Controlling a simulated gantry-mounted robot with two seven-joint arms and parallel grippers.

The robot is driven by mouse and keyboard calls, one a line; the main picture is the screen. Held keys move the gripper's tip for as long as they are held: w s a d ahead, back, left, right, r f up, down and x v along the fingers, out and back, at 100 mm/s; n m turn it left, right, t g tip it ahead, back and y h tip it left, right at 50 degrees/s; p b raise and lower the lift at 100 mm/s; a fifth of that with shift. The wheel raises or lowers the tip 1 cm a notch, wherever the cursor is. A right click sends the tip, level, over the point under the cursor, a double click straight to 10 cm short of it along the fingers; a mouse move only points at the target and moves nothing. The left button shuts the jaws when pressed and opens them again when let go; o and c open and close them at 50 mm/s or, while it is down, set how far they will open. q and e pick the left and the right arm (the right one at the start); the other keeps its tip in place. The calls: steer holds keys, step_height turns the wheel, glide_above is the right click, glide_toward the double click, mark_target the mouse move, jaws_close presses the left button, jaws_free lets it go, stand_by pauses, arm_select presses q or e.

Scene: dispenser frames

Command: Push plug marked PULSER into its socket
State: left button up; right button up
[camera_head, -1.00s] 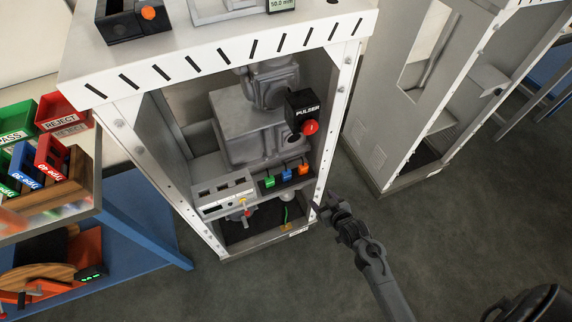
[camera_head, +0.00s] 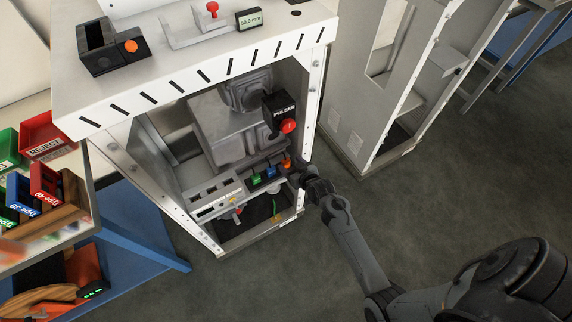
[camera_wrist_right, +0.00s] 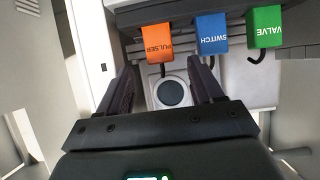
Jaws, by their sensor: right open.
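The orange plug marked PULSER (camera_wrist_right: 157,42) hangs at the top of the right wrist view, with a short black cable under it. In the head view the orange plug (camera_head: 287,164) is at the right end of the plug row, partly covered by my gripper. My right gripper (camera_wrist_right: 160,75) is open, its two fingers pointing toward the orange plug with nothing between them. In the head view the right gripper (camera_head: 298,176) is at the frame's right front post. The black PULSER box (camera_head: 280,108) with a red knob is above. My left gripper is not in view.
The blue SWITCH plug (camera_wrist_right: 212,34) and green VALVE plug (camera_wrist_right: 264,28) sit beside the orange one. A round dark disc (camera_wrist_right: 171,93) shows beyond the fingers. The white frame's post (camera_head: 310,110) is close to my arm. Open floor (camera_head: 400,215) lies to the right.

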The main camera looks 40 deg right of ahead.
mark_target(287, 162)
steer(key=shift+w+f, duration=0.2)
steer(key=shift+f, duration=0.15)
steer(key=b+x, duration=0.2)
steer(key=x, duration=0.1)
steer(key=shift+w, duration=0.1)
steer(key=shift+w+d+f+b, duration=0.1)
steer(key=shift+w+f+b, duration=0.2)
steer(key=shift+w, duration=0.25)
steer(key=c, duration=1.1)
steer(key=shift+o, duration=0.2)
steer(key=shift+r, duration=0.1)
